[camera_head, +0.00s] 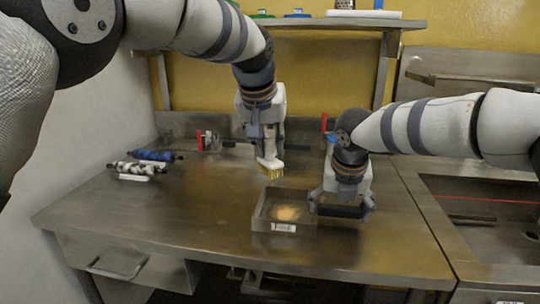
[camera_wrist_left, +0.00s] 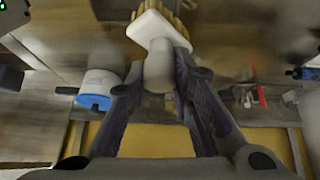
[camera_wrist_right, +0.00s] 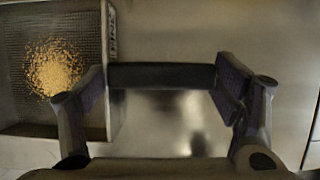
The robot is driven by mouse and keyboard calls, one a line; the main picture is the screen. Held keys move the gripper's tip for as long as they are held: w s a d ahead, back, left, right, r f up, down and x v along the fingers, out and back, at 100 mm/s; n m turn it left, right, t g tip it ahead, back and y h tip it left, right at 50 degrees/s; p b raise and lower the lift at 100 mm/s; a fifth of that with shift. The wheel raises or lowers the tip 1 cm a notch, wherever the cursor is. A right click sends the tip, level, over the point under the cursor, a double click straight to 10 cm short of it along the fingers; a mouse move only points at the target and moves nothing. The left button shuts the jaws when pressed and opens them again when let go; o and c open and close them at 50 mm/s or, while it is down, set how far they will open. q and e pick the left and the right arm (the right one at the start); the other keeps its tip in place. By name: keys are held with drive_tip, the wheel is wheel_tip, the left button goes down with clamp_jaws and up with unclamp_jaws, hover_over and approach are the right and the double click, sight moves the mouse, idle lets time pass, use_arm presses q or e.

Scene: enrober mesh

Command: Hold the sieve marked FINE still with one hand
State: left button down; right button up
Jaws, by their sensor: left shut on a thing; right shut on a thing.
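The sieve (camera_head: 257,220) is a square, grey-walled box on the steel table, with tan crumbs on its mesh. In the right wrist view the sieve (camera_wrist_right: 90,22) lies at the left, and FINE shows on its right wall. My left gripper (camera_head: 268,150) is shut on the white handle of a brush (camera_wrist_left: 160,30) with yellow bristles, above the sieve's far side. My right gripper (camera_head: 342,205) is just right of the sieve, shut on a dark bar (camera_wrist_right: 160,75) between its wide-set fingers. I cannot tell whether the bar joins the sieve.
A blue roller (camera_head: 155,155) and a black-and-white one (camera_head: 135,168) lie at the table's left. Small red and grey items (camera_head: 207,140) stand at the back. A shelf (camera_head: 340,22) runs overhead; a sink (camera_head: 490,215) is at the right. The table's front left is clear.

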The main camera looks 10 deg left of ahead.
sight(269, 140)
use_arm(q)
drive_tip(key=shift+r, duration=0.1)
drive_tip(key=shift+r, duration=1.55)
use_arm(e)
drive_tip(key=o, duration=1.1)
